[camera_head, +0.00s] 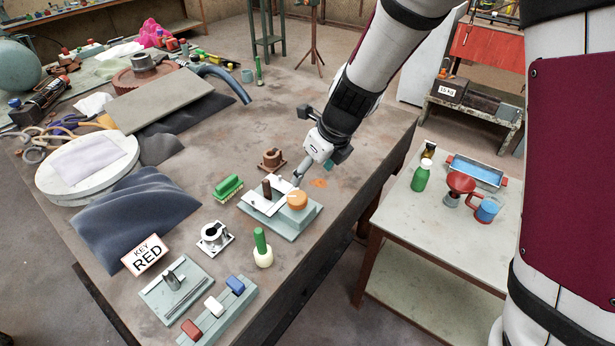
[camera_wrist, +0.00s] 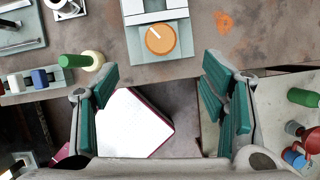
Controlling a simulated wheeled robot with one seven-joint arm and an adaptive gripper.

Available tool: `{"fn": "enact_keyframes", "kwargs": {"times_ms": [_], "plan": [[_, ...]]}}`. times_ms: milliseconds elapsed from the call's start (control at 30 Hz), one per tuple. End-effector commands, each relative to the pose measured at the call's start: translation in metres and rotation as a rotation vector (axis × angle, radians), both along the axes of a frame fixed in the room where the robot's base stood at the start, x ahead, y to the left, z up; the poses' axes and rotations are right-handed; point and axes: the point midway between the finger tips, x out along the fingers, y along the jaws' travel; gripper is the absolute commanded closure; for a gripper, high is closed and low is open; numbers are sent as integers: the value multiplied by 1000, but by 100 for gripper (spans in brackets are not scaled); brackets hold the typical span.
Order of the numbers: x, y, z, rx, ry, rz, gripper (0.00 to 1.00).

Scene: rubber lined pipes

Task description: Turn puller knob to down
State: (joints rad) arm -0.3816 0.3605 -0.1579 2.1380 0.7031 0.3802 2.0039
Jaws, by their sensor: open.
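The orange round knob (camera_head: 297,200) sits on the near right corner of a grey-green base that carries a white plate (camera_head: 257,202) and a brown block. In the wrist view the knob (camera_wrist: 160,39) shows a white pointer line slanting to the upper left. My gripper (camera_head: 299,175) is at the far side of this device in the head view, its fingers partly hidden. In the wrist view my gripper (camera_wrist: 160,75) is open and empty, with green-padded fingers spread wide. The knob lies ahead of the gap between them, and I see no contact.
A green-handled tool (camera_head: 262,248) in a pale round base stands near the device. A green brush (camera_head: 228,187), a metal fixture (camera_head: 215,236) and a switch block (camera_head: 218,310) are close by. The table edge runs near the knob; a side table (camera_head: 425,225) stands right.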

Motion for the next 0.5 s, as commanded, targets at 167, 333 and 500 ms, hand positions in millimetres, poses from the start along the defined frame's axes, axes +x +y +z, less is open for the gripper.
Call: {"fn": "enact_keyframes", "kwargs": {"times_ms": [167, 333, 500], "plan": [[5, 4, -16, 2, 6, -13, 34], [14, 11, -44, 1, 8, -13, 34], [23, 19, -75, 2, 9, -14, 34]]}}
